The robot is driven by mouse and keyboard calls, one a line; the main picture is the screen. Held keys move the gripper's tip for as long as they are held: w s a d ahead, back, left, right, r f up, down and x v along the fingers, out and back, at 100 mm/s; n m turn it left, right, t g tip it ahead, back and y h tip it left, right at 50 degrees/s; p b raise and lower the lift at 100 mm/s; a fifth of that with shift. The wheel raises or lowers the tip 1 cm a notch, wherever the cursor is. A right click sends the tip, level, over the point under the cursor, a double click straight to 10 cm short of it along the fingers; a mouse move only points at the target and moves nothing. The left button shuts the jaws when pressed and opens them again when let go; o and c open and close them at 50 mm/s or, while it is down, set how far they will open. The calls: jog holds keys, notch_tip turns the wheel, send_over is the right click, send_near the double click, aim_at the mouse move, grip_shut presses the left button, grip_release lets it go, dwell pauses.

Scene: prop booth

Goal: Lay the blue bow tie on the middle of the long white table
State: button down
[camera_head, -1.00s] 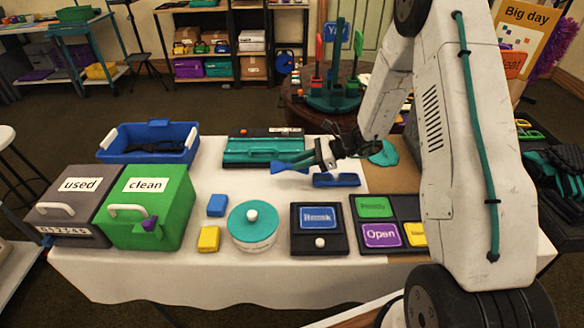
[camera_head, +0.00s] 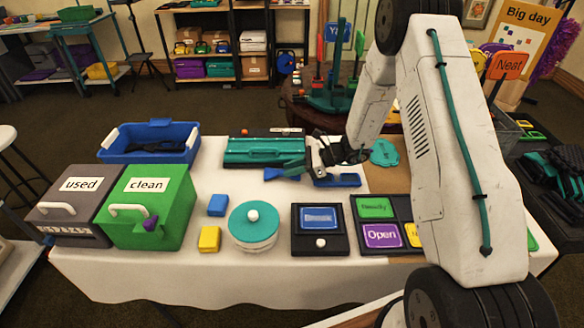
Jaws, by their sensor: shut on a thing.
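The long white table (camera_head: 120,270) spans the front of the view. My gripper (camera_head: 286,170) reaches in from the right, low over the table's back middle. It is shut on a small blue thing, which looks like the blue bow tie (camera_head: 273,174). The bow tie shows at the left end of the fingers, in front of a teal case. Part of it is hidden by the fingers. I cannot tell whether it touches the tabletop.
The teal case (camera_head: 250,152) lies behind. A teal-lidded round tin (camera_head: 253,222), a dark box with a blue sign (camera_head: 319,240) and a green "clean" bin (camera_head: 172,215) stand nearby. White cloth shows between them.

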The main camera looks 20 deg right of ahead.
jog(key=shift+f, duration=0.35)
jog(key=c, duration=1.2)
grip_release()
jog(key=shift+s+f, duration=0.1)
jog(key=shift+c, duration=0.2)
